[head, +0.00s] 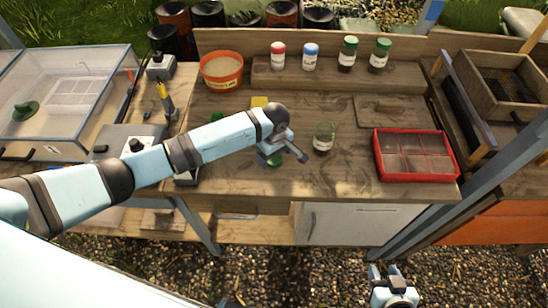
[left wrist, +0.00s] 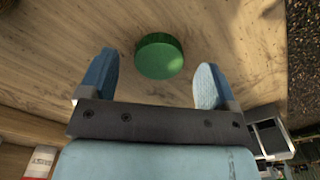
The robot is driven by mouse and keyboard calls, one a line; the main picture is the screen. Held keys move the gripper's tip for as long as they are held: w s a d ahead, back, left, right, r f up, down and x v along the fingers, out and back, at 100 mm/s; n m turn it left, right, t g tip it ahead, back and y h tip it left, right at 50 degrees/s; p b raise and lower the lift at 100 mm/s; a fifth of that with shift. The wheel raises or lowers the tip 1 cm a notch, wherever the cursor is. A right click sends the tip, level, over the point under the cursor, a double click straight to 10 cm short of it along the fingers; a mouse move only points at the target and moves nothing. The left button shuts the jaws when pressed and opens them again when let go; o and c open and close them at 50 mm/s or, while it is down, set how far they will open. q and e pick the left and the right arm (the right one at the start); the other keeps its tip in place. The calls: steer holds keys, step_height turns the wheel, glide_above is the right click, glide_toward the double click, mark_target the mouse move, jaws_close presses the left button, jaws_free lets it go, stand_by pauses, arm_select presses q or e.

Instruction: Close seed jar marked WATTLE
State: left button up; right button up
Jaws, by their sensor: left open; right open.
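An open glass jar (head: 323,139) with a white label stands upright on the wooden bench; I cannot read its label. A round green lid (head: 275,161) lies on the bench to the left of the jar, partly hidden by my left gripper. In the left wrist view the green lid (left wrist: 159,56) shows between the two fingers, with gaps on both sides. My left gripper (head: 284,155) is open and empty above the lid. My right gripper (head: 391,276) is open and empty, low in the head view, in front of the bench.
Several capped jars (head: 311,56) stand on the raised back shelf. A red divided tray (head: 415,156) lies to the right of the open jar. An orange tub (head: 222,71) stands at the back left. A wooden board (head: 390,111) lies behind the tray.

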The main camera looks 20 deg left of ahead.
mark_target(275, 160)
arm_select(q)
steer(key=shift+f, duration=0.9)
steer(key=c, duration=1)
steer(key=shift+r, duration=0.1)
step_height(275, 160, up, 20)
steer(key=shift+f+b, duration=0.1)
steer(key=shift+b, duration=0.25)
